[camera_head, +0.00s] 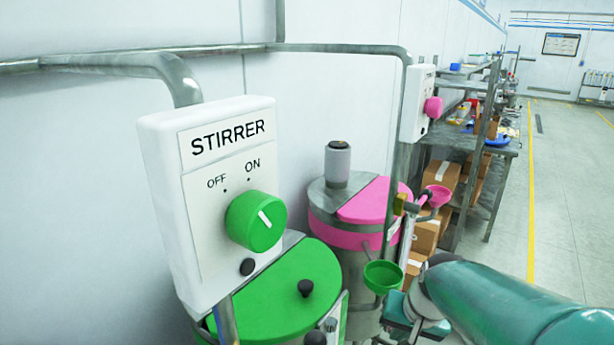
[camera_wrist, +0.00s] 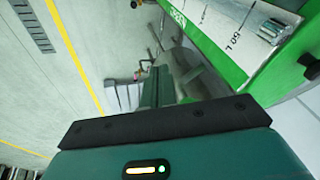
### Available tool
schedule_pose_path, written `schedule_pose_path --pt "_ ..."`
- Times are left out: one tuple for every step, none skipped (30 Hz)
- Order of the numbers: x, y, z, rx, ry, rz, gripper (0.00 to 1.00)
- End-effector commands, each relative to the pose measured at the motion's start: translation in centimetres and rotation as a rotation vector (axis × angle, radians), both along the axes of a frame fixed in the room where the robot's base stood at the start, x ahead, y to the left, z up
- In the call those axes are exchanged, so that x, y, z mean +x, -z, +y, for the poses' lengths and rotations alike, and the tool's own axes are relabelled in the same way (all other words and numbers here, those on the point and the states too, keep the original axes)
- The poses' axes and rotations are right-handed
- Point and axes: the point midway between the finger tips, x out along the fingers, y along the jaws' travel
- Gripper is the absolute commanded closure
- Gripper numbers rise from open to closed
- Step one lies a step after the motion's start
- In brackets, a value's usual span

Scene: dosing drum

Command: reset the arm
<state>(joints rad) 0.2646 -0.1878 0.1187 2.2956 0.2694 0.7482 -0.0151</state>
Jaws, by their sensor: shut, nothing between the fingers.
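My teal arm (camera_head: 510,305) reaches in from the lower right in the head view, beside the green drum. My gripper (camera_wrist: 156,84) shows in the wrist view as teal fingers beyond a dark bar; it is shut and holds nothing. The green drum (camera_wrist: 225,55) lies to its upper right there, apart from the fingers as far as I can tell. In the head view, the green lid (camera_head: 275,290) with a black knob sits below the white STIRRER box (camera_head: 190,225). The box carries a green dial (camera_head: 255,222) with a white mark.
A pink-lidded drum (camera_head: 335,225) stands behind, with a pink-dialled box (camera_head: 415,105) above. A green funnel (camera_head: 383,276) and a pink funnel (camera_head: 438,195) stick out near my arm. Shelves (camera_head: 470,140) line the wall. Open floor (camera_head: 570,200) lies to the right.

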Motion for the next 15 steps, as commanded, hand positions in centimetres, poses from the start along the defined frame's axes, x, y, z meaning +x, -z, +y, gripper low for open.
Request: schedule_pose_path --pt "-1.2 -1.3 0.6 -0.027 -0.031 -0.023 1.00" --pt "-1.9 -1.9 0.8 -0.041 -0.047 -0.033 1.00" --pt "-2.9 -2.7 1.0 -0.062 -0.068 -0.047 1.00" --pt "-3.6 -3.2 1.2 -0.075 -0.084 -0.056 1.00" --pt "-4.3 -3.7 1.4 -0.090 -0.099 -0.067 1.00" --pt "-5.3 -4.4 1.6 -0.108 -0.118 -0.081 1.00" --pt "-6.0 -4.8 1.7 -0.122 -0.132 -0.091 1.00" --pt "-6.7 -5.2 1.8 -0.135 -0.146 -0.102 1.00" --pt "-7.7 -5.7 2.0 -0.151 -0.165 -0.115 1.00" --pt "-8.4 -6.1 2.0 -0.164 -0.176 -0.127 1.00" --pt "-9.1 -6.4 2.1 -0.175 -0.189 -0.136 1.00" --pt "-9.9 -6.7 2.1 -0.189 -0.203 -0.148 1.00" --pt "-10.5 -7.0 2.2 -0.197 -0.213 -0.157 1.00" --pt "-11.0 -7.1 2.2 -0.205 -0.221 -0.164 1.00" --pt "-11.5 -7.3 2.1 -0.214 -0.230 -0.172 1.00"
